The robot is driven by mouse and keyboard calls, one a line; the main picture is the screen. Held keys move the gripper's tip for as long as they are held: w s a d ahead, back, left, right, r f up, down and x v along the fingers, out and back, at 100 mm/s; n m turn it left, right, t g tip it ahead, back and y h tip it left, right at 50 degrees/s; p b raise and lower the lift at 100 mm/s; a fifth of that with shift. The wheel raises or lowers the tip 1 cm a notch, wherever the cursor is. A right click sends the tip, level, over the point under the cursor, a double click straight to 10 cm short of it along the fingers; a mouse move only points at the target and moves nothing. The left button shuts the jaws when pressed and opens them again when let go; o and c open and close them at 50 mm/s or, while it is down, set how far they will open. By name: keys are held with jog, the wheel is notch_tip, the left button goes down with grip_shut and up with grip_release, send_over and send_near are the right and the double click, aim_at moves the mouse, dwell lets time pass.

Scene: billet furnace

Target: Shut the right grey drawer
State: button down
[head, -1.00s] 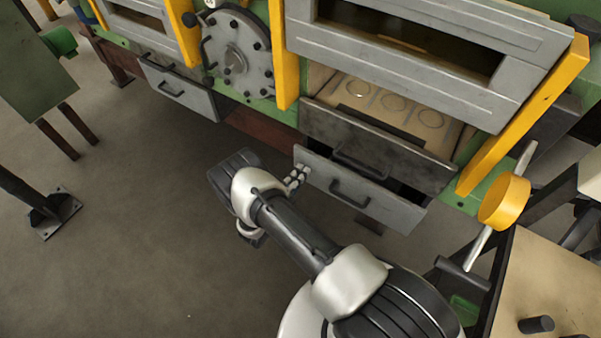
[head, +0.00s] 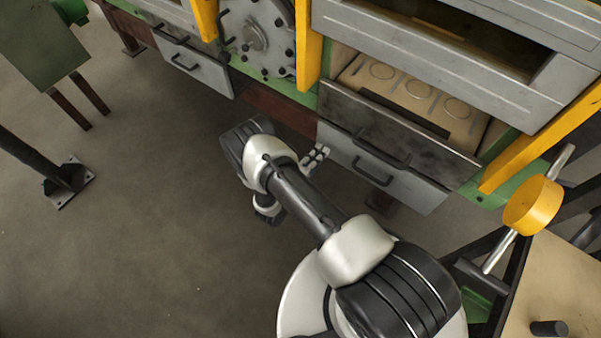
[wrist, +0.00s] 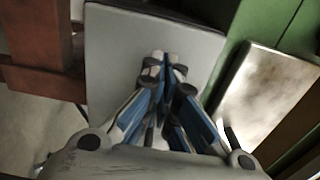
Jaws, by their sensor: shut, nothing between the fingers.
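The right grey drawer (head: 415,190), with a dark bar handle, sits low on the furnace, right under a dark front panel. No gap shows between them from above in the head view. My gripper (head: 316,157) is at the left end of this drawer's front. In the wrist view my gripper (wrist: 162,62) has its fingers together, empty, pointing at a flat grey panel (wrist: 110,35), which looks like the drawer front. The fingertips are at or very near it; I cannot tell whether they touch.
A left grey drawer (head: 190,65) shows beyond the round bolted hatch (head: 255,38). The dark front panel (head: 400,132) has a tan tray with rings behind it. A yellow wheel (head: 532,205) and bench (head: 560,285) stand at right.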

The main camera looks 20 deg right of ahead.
jog(key=p+v, duration=0.2)
jog(key=v, duration=0.9)
jog(key=s+d+r+m+g+y, duration=0.1)
jog(key=d+r+m+g, duration=0.35)
jog(key=r+m, duration=0.75)
jog(key=s+d+r+m+g+y, duration=0.1)
jog(key=s+r+m+g, duration=0.1)
jog(key=r+m+g, duration=1)
jog(key=s+a+r+m+t+y, duration=0.2)
jog(key=s+r+m+t+y, duration=0.3)
jog(key=s+r+m, duration=0.3)
jog(key=s+a+r+m+t+y, duration=0.2)
jog(key=s+r+m+t+y, duration=0.3)
jog(key=r+m, duration=0.6)
jog(key=shift+s+a+r+y, duration=0.35)
jog(key=shift+s+y, duration=0.75)
jog(key=shift+s, duration=0.55)
